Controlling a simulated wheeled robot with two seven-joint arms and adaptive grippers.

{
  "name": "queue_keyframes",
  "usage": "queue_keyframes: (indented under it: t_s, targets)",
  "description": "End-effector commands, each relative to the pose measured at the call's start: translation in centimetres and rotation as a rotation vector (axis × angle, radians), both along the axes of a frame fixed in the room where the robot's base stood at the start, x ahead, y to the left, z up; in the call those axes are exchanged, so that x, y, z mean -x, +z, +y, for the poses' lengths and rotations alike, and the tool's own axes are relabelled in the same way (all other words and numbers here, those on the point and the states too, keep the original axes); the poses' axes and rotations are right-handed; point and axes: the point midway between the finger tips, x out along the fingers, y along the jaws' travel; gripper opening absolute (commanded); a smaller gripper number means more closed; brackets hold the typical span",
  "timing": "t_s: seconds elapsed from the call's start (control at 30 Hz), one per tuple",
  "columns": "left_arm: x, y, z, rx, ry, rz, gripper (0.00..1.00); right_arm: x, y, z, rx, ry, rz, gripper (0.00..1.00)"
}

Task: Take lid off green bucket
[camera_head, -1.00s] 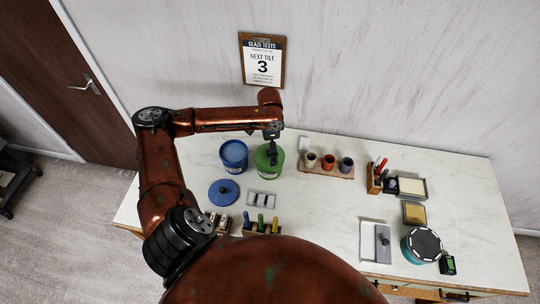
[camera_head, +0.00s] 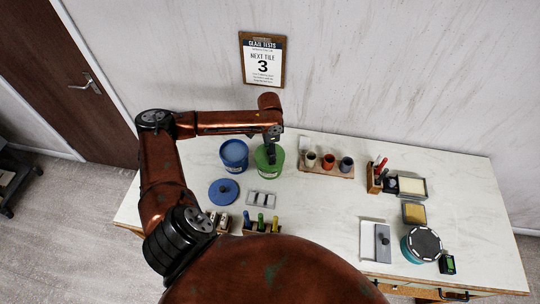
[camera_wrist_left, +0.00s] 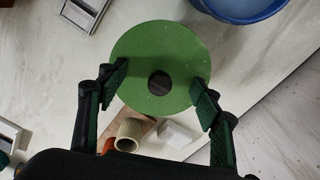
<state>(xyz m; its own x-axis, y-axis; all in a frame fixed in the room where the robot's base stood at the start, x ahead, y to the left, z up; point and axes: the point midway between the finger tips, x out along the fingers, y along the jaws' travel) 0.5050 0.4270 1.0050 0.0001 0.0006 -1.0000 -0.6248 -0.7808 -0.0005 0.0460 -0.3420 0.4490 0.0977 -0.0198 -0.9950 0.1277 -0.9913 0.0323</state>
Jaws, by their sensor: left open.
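The green bucket (camera_head: 267,170) stands on the table with its green lid (camera_wrist_left: 143,62) on top. The lid is a round disc with a dark knob (camera_wrist_left: 159,83) at its middle, seen from above in the left wrist view. My left gripper (camera_head: 271,158) is over the lid in the head view and hides part of it. Its two fingers (camera_wrist_left: 163,88) are open on either side of the knob in the left wrist view, apart from it. My right gripper is not in view.
An open blue bucket (camera_head: 233,164) stands just left of the green one, with a blue lid (camera_head: 223,192) lying in front. A small grey rack (camera_head: 261,199) lies in front of the green bucket. A wooden board (camera_head: 328,173) with three small cups stands to the right.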

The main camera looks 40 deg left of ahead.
Motion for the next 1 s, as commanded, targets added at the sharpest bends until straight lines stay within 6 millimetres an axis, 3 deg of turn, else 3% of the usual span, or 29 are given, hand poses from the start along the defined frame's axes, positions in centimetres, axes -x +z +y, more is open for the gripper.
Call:
queue_keyframes:
  t_s: [0.8,1.0]
  targets:
    - [0.13,-0.22,0.12,-0.002,0.001,0.004,0.02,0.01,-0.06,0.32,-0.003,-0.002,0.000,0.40]
    - [0.20,-0.28,0.11,-0.002,0.001,0.005,0.00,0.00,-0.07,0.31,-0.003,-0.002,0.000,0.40]
